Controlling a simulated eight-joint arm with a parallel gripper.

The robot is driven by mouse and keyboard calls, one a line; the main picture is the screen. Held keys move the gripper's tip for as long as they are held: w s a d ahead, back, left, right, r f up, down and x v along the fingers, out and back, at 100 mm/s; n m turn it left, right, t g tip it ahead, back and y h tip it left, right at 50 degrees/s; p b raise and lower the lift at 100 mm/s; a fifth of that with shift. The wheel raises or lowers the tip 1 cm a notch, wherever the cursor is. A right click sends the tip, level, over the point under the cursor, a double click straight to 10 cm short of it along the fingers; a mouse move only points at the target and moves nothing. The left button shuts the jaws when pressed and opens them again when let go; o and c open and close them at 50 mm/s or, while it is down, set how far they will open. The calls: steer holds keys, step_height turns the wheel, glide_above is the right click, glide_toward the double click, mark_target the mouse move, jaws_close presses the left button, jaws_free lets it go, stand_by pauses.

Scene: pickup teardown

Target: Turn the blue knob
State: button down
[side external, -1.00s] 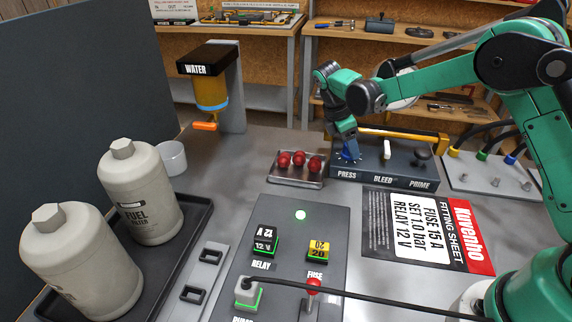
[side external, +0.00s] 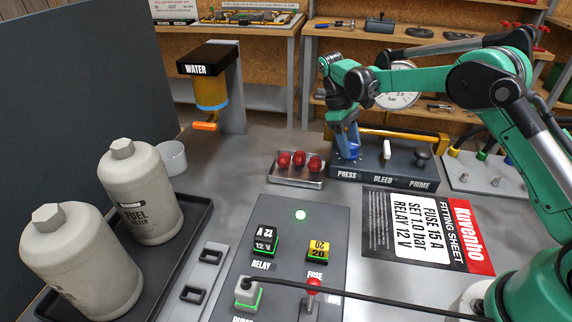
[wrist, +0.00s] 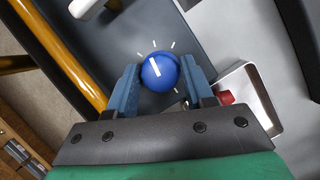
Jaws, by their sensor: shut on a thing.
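The blue knob (side external: 354,153) stands over the PRESS label at the left end of the dark panel (side external: 390,184). My gripper (side external: 350,146) points down at it and partly hides it. In the wrist view the knob (wrist: 160,72) is round with a white pointer line and pale tick marks around it. The two blue fingers of my gripper (wrist: 161,80) lie on either side of the knob, shut on it. The pointer leans slightly to the left of straight up in the wrist view.
The white BLEED lever (side external: 387,150) and dark PRIME knob (side external: 423,153) stand to the right on the same panel. A tray with red balls (side external: 296,181) sits close on the left. A gauge (side external: 398,88) shows behind my arm.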

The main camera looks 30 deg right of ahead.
steer(key=m+y, duration=0.1)
steer(key=m, duration=0.3)
steer(key=shift+d+m+y, duration=0.1)
steer(key=shift+m+y, duration=0.2)
steer(key=shift+y, duration=0.1)
steer(key=shift+m+t+y, duration=0.3)
steer(key=shift+m+y, duration=0.6)
steer(key=shift+m, duration=1.6)
steer(key=shift+c, duration=1.7)
jaws_free()
steer(key=shift+d+r, duration=0.1)
